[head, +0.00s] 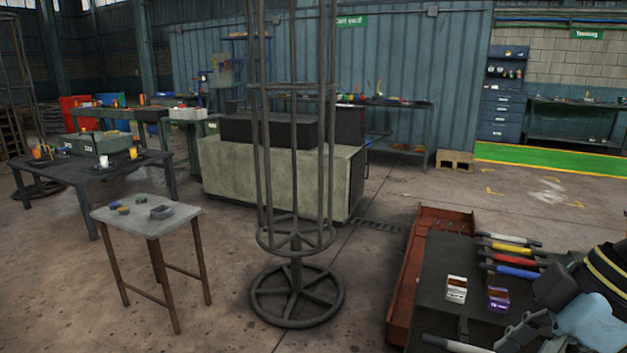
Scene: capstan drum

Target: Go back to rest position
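The task names no object, only a rest position. My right arm enters at the lower right of the head view, with blue-grey links and a black and yellow striped part. My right gripper (524,330) is a dark shape low over the dark tabletop (440,262), right of the small boxes. Its fingers are too unclear to tell open from shut, and I see nothing clearly held. My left gripper is not in view.
A tall metal cage (296,240) on a wheel-like base stands mid-floor. On the dark tabletop are a white-brown box (456,290), a purple box (497,298) and several coloured-handled bars (510,259). A small table (150,226) stands left; floor between is clear.

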